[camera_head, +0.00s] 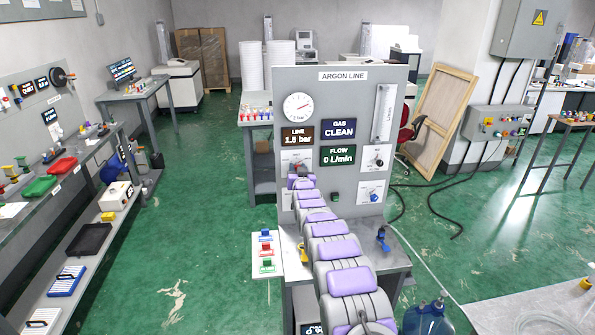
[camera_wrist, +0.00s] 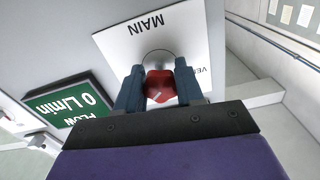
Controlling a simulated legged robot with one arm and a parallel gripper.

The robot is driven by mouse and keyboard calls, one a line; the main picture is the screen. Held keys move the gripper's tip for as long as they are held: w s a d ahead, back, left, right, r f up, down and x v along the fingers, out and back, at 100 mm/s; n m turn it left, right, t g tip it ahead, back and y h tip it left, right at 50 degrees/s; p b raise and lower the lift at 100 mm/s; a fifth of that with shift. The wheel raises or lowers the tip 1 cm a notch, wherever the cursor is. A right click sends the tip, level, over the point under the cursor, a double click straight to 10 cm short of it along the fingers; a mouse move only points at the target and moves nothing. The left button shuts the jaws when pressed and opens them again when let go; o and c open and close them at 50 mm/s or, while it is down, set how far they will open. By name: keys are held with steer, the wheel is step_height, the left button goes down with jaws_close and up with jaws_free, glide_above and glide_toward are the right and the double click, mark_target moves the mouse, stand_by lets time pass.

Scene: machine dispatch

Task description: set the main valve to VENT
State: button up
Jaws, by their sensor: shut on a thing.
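The argon line panel (camera_head: 340,105) stands ahead in the head view. My gripper (camera_wrist: 160,90) is shut on the red main valve knob (camera_wrist: 160,82), with a dark finger on each side of it. The knob sits on a white plate (camera_wrist: 185,40) that reads MAIN upside down, with a partly covered label starting "VE" at its right. A short pale mark shows on the knob, lying diagonally. In the head view my arm ends at the panel's left white plate (camera_head: 292,157), and the knob is hidden there.
The panel has a round gauge (camera_head: 298,108), a LINE display (camera_head: 299,136) reading 1.5 bar, a GAS display (camera_head: 339,129) reading CLEAN and a FLOW display (camera_head: 338,155) reading 0 L/min. A black knob (camera_head: 378,161) and a blue knob (camera_head: 375,197) are at its right.

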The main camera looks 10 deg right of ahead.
steer(key=n, duration=1.1)
steer(key=n+b, duration=0.2)
steer(key=n, duration=0.4)
steer(key=shift+f, duration=0.1)
steer(key=n, duration=0.2)
steer(key=shift+n+b, duration=0.3)
steer(key=shift+f+n, duration=0.1)
steer(key=shift+n, duration=1.2)
steer(key=o, duration=1)
steer(key=shift+r, duration=0.2)
